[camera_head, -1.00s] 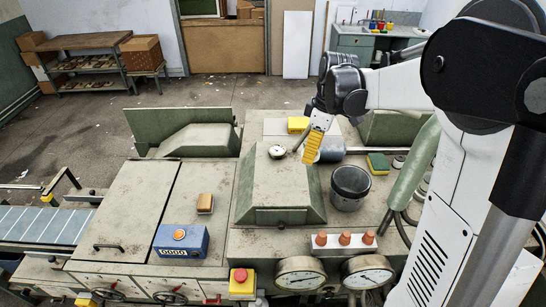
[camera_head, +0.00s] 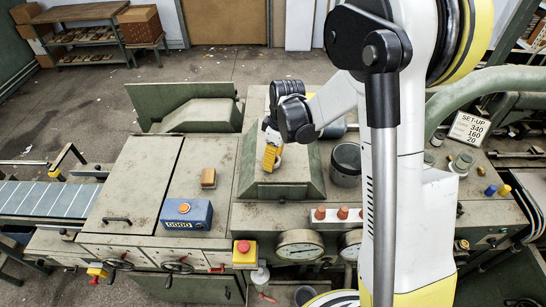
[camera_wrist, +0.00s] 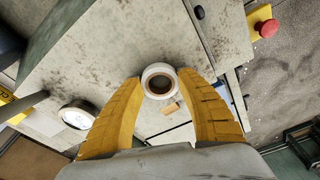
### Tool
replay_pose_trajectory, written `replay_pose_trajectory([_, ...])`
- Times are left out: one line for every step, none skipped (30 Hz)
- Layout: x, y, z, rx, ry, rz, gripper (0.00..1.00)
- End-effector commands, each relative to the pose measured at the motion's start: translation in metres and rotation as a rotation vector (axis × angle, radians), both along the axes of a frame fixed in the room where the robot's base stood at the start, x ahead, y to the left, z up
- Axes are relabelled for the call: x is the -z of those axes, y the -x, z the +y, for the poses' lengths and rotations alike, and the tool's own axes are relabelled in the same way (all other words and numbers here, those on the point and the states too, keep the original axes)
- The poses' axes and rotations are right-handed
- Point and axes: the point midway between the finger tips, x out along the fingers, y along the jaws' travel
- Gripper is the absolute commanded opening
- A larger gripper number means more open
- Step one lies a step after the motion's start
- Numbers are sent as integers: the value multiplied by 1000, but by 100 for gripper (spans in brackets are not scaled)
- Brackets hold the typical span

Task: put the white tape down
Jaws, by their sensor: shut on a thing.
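The white tape (camera_wrist: 147,72) is a roll with a brown core, held between the yellow fingertips of my gripper (camera_wrist: 159,79) in the wrist view. In the head view my gripper (camera_head: 271,158) points down over the grey-green raised hood (camera_head: 300,188) at the middle of the machine. Only a small whitish patch shows beside the fingers there, so the tape is mostly hidden. I cannot tell whether the tape touches the surface beneath it.
A blue counter box (camera_head: 188,214) and a tan block (camera_head: 208,178) sit left of the hood. A dark bucket (camera_head: 346,160) stands right of it. A red stop button (camera_head: 243,246) and gauges (camera_head: 299,245) line the front. The flat left panel (camera_head: 135,185) has free room.

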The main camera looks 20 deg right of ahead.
Motion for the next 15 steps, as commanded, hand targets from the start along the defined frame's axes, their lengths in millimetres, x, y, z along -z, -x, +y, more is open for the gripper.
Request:
replay_pose_trajectory([0,0,0,0,0,0,23])
replay_pose_trajectory([0,0,0,0,0,0,23])
replay_pose_trajectory([0,0,0,0,0,0,23])
replay_pose_trajectory([0,0,0,0,0,0,23])
replay_pose_trajectory([0,0,0,0,0,0,23])
replay_pose_trajectory([1,0,0,0,0,0,23])
replay_pose_trajectory([1,0,0,0,0,0,23])
replay_pose_trajectory([2,0,0,0,0,0,23])
replay_pose_trajectory([4,0,0,0,0,0,23])
replay_pose_trajectory([4,0,0,0,0,0,23])
replay_pose_trajectory([5,0,0,0,0,0,23])
replay_pose_trajectory([4,0,0,0,0,0,55])
replay_pose_trajectory([4,0,0,0,0,0,64])
replay_pose_trajectory([3,0,0,0,0,0,64])
replay_pose_trajectory([3,0,0,0,0,0,64])
